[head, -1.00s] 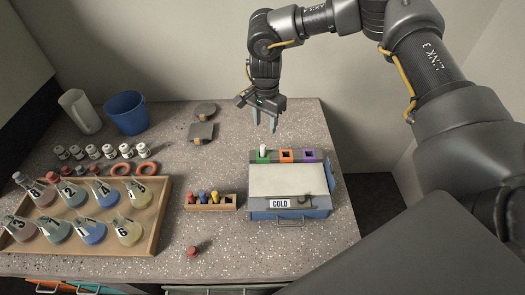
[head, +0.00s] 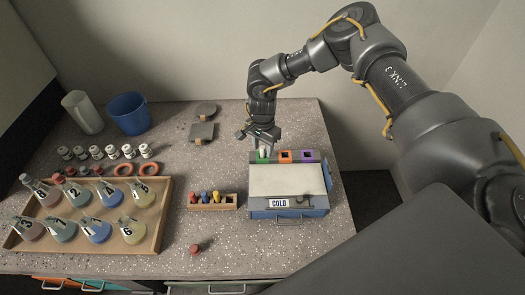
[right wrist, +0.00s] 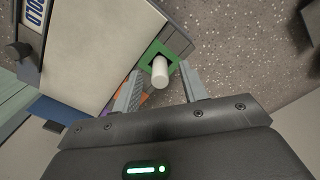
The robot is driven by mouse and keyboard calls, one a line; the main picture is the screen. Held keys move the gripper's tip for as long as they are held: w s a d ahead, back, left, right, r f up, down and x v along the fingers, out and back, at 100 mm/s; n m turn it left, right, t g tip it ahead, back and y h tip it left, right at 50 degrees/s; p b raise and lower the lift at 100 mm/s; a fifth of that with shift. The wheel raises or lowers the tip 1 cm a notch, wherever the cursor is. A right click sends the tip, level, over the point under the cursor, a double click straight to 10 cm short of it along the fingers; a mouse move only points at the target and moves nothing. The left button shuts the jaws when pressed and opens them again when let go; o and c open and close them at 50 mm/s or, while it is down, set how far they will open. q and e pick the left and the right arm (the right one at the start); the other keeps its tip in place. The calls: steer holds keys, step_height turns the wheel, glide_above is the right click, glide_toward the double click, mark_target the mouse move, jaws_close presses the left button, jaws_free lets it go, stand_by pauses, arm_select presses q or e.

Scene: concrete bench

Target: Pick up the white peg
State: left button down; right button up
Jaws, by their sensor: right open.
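The white peg (right wrist: 160,76) stands in the green-framed socket (right wrist: 151,52) at the back of the box marked COLD. In the head view the white peg (head: 263,153) is partly hidden, just below my right gripper (head: 262,148). In the right wrist view my right gripper (right wrist: 163,88) is open, with one finger on each side of the peg and gaps visible; I cannot tell how deep the fingers reach around it. My left gripper is not in view.
The COLD box (head: 290,180) also has orange (head: 285,156) and purple (head: 307,156) sockets. A small rack (head: 212,203) of coloured pegs stands to its left. A flask tray (head: 155,240) fills the left. A red stopper (head: 195,249) lies in front.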

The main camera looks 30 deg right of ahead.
steer(key=shift+f, duration=0.3)
steer(key=shift+c, duration=0.4)
jaws_close()
steer(key=shift+r, duration=0.15)
